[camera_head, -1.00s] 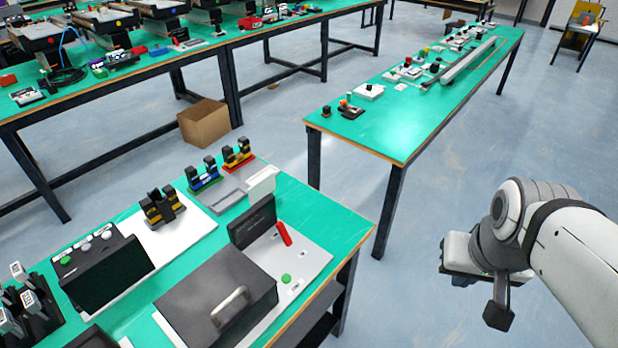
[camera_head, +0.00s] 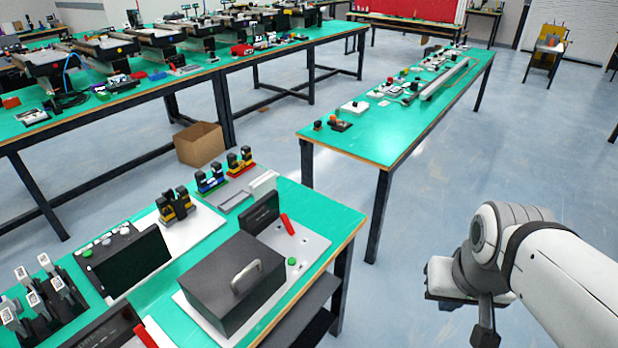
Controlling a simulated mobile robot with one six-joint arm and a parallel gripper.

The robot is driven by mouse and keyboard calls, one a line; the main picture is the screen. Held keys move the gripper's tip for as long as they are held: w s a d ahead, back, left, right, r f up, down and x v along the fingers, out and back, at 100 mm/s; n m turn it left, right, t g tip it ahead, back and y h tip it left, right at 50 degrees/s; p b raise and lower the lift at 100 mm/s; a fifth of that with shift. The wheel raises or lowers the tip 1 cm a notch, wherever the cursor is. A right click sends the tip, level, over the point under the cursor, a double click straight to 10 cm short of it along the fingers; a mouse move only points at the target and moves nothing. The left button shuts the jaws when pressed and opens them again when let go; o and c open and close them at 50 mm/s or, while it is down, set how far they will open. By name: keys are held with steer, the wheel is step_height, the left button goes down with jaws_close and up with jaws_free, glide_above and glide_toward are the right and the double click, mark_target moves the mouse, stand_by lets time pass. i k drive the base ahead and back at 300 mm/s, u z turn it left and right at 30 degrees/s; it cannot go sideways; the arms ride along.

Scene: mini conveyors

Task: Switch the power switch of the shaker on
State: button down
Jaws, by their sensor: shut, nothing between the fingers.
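Nothing in view is clearly labelled as the shaker. On the near green table, a dark box with a metal handle (camera_head: 232,283) sits on a pale plate (camera_head: 312,246). On that plate are a dark upright panel (camera_head: 262,219), a red lever (camera_head: 287,224) and a green button (camera_head: 291,261). A second red lever (camera_head: 145,337) shows beside a dark unit (camera_head: 105,332) at the bottom edge, partly cut off. I cannot tell either lever's on or off position. My gripper (camera_head: 485,325) is shut and empty at the lower right, over the floor, apart from the table.
A dark sloped box with buttons (camera_head: 125,258) and several clamp-like pieces stand on the near table (camera_head: 335,215). A long green table (camera_head: 370,147) with small parts stands behind. A cardboard box (camera_head: 199,145) is on the floor. Open floor (camera_head: 420,215) lies right of the near table.

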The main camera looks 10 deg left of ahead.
mark_target(284, 218)
steer(key=u, duration=0.1)
steer(key=i, duration=0.95)
steer(key=z, duration=0.05)
